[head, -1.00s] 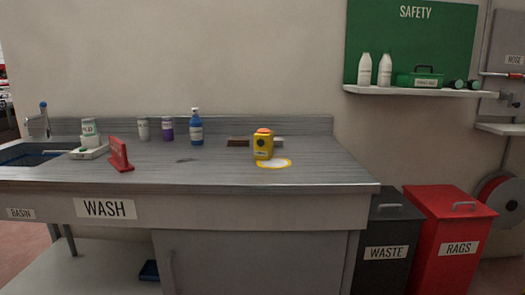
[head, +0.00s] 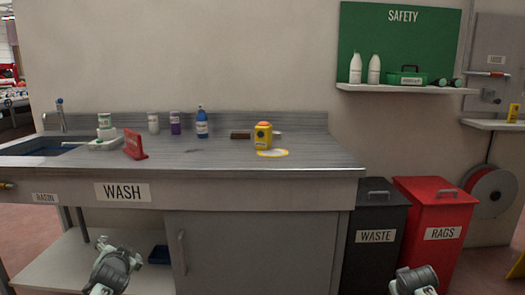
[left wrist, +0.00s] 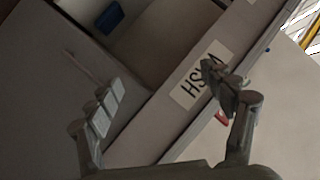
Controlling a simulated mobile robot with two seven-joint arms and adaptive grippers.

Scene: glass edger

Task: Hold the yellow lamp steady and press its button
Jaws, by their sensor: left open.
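The yellow lamp (head: 263,136) stands upright on the wash bench, with its orange-red button (head: 263,124) on top. It stands at the back edge of a yellow-rimmed white disc (head: 273,153). My left gripper (left wrist: 165,95) is open and empty in the left wrist view, with the front of the bench beyond its fingers. In the head view my left arm (head: 113,268) shows low in front of the bench, well away from the lamp. Part of my right arm (head: 415,280) shows at the bottom right edge; its fingers cannot be made out.
On the bench (head: 210,165) stand a red sign (head: 134,145), a blue bottle (head: 201,122), a purple can (head: 175,123) and a pale can (head: 153,123). A brown block (head: 240,136) lies left of the lamp. Waste (head: 376,237) and red rags (head: 440,234) bins stand right of the bench.

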